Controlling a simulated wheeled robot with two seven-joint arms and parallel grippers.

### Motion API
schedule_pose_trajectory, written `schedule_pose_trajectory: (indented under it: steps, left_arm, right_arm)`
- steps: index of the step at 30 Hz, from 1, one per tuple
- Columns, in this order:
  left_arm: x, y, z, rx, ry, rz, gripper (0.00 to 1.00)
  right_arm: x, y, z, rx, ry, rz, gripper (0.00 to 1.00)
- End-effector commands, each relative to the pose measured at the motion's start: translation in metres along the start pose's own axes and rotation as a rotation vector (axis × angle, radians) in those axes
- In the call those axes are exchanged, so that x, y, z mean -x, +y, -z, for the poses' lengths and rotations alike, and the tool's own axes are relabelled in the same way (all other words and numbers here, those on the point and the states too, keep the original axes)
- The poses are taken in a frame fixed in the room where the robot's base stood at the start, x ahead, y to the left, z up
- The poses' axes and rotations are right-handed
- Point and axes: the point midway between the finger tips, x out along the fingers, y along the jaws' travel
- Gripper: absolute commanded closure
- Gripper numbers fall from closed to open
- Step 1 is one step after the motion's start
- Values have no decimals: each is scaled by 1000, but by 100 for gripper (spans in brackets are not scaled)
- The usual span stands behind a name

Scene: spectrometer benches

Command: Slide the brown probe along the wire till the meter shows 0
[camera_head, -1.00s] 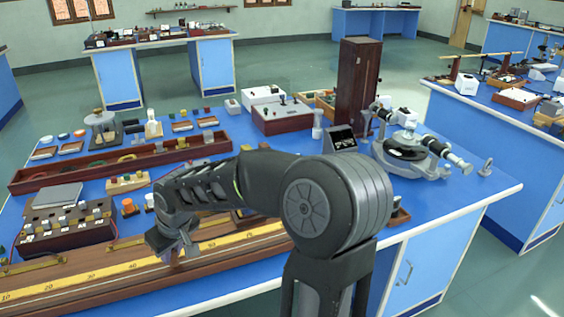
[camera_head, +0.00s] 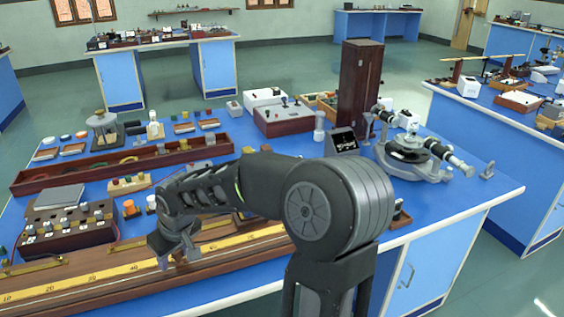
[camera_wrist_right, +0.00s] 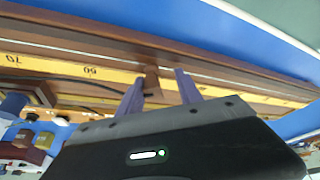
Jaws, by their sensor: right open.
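The brown probe (camera_wrist_right: 151,79) is a small upright block on the wire board, near the 60 mark in the right wrist view. My right gripper (camera_wrist_right: 160,76) is open, with its two purple-grey fingers on either side of the probe, the left one closer. I cannot tell whether either touches it. In the head view my right gripper (camera_head: 178,262) is low over the yellow scale (camera_head: 115,271) of the long wooden board, and the probe is not clear there. A dark sloped-face meter (camera_head: 342,140) stands at the back right; its reading is too small to read. My left gripper is not in view.
A key box with several white-topped knobs (camera_head: 66,226) stands behind the board at the left. A long wooden tray (camera_head: 60,178) lies farther back. A microscope-like instrument (camera_head: 412,155) and a tall wooden case (camera_head: 359,85) stand at the right.

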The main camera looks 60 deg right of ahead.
Motion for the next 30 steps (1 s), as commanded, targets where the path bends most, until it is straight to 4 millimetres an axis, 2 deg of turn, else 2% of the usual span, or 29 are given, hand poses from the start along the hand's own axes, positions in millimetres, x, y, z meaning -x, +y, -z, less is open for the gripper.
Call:
schedule_pose_trajectory:
  steps: [7,11,24,30]
  left_arm:
    - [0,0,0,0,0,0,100]
    - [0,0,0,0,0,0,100]
    - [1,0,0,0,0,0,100]
    - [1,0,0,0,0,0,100]
  right_arm:
    - [2,0,1,0,3,0,58]
    - [9,0,2,0,5,0,58]
    - [73,0,1,0,4,0,58]
    - [78,0,0,0,1,0,58]
